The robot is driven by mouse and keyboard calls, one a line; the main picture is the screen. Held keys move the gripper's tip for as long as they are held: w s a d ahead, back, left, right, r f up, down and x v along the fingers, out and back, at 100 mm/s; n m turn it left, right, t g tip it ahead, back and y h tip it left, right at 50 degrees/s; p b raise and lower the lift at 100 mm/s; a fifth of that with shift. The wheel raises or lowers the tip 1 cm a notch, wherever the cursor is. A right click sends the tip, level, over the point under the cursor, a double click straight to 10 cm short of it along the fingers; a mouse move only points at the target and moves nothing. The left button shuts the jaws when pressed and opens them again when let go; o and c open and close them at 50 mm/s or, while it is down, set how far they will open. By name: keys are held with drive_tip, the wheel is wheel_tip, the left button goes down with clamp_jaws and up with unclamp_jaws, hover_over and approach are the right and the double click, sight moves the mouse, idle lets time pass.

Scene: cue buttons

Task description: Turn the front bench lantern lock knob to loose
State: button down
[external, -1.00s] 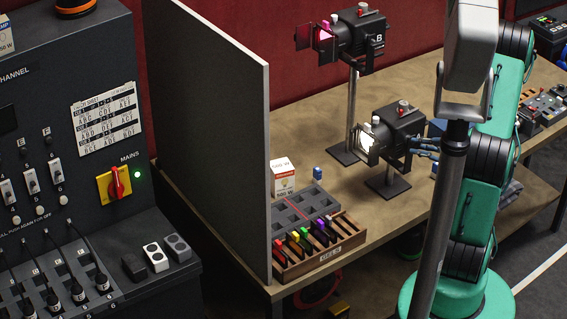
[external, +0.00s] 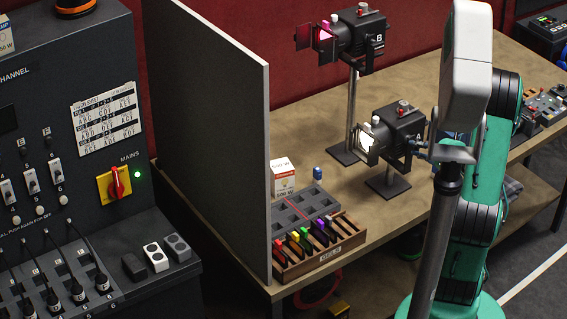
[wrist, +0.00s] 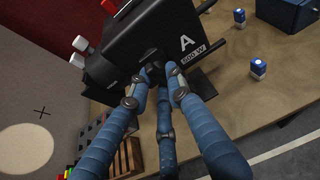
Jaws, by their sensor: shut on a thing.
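The front bench lantern (external: 398,125) is a black box marked A on a short stand, with its lit front facing left. In the wrist view its black housing (wrist: 203,22) fills the upper middle. My gripper (wrist: 158,70) has its blue jointed fingers closed together on a small dark lock knob (wrist: 153,57) on the lantern's side. The fingertips cover much of the knob, so its turn position cannot be read. In the external view my arm hides most of the gripper.
A taller lantern B (external: 358,35) with a pink glow stands behind. A gel box (external: 318,255) and a bulb carton (external: 283,178) stand at the bench's front left. A grey partition (external: 215,130) stands left of them.

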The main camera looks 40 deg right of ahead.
drive_tip(key=shift+a+f+n+h+b, duration=0.15)
drive_tip(key=shift+n+h+b, duration=0.45)
drive_tip(key=shift+b, duration=1.4)
drive_tip(key=shift+n+b, duration=0.3)
drive_tip(key=shift+b, duration=0.45)
drive_tip(key=shift+n+h+b, duration=0.3)
drive_tip(key=shift+b, duration=0.35)
drive_tip(key=c, duration=1.7)
unclamp_jaws()
drive_tip(key=shift+o, duration=0.2)
drive_tip(key=shift+r, duration=0.2)
wheel_tip(320, 180, up, 10)
drive_tip(key=shift+f, duration=0.1)
